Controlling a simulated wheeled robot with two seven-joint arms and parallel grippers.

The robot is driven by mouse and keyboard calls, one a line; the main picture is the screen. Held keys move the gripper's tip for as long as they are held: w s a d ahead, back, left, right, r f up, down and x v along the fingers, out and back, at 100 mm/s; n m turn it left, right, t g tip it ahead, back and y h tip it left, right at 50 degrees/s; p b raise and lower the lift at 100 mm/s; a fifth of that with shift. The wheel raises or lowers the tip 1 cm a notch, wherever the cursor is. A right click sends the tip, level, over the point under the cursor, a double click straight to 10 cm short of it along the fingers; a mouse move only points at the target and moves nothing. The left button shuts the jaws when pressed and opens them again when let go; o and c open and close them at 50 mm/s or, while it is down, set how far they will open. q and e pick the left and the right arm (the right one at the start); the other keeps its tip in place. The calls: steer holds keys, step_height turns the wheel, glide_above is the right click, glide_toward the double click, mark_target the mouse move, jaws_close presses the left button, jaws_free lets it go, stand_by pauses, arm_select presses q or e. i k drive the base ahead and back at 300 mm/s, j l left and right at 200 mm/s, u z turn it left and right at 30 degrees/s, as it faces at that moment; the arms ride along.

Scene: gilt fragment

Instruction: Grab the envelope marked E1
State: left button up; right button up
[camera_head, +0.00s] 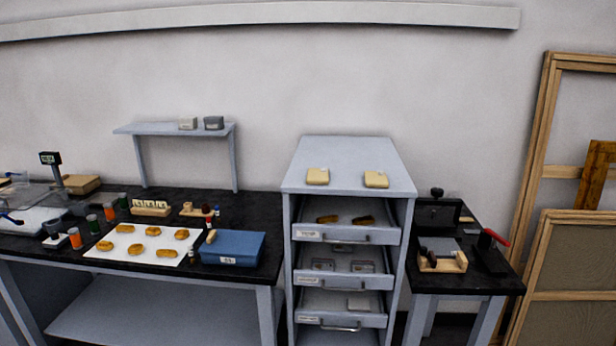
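Two small cream packets that look like envelopes lie flat on top of the grey drawer cabinet (347,150). The left envelope (318,176) and the right envelope (376,179) lie apart, near the front edge of the top. Any marking on them is too small to read, so I cannot tell which is E1. Neither of my grippers is in view.
The cabinet's drawers are open, with dark-and-gold pieces in the top drawer (305,236). A black bench (265,205) at left holds a blue box (233,247), a white sheet (108,252) with golden pieces, and jars. A smaller table (455,283) with tools stands at right. Wooden frames (540,150) lean beyond.

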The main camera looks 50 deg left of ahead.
mark_target(314, 176)
steer(key=j+u, duration=0.1)
steer(key=u, duration=1.45)
steer(key=l, duration=0.35)
steer(key=k+l, duration=0.15)
steer(key=l, duration=0.2)
steer(key=u, duration=0.05)
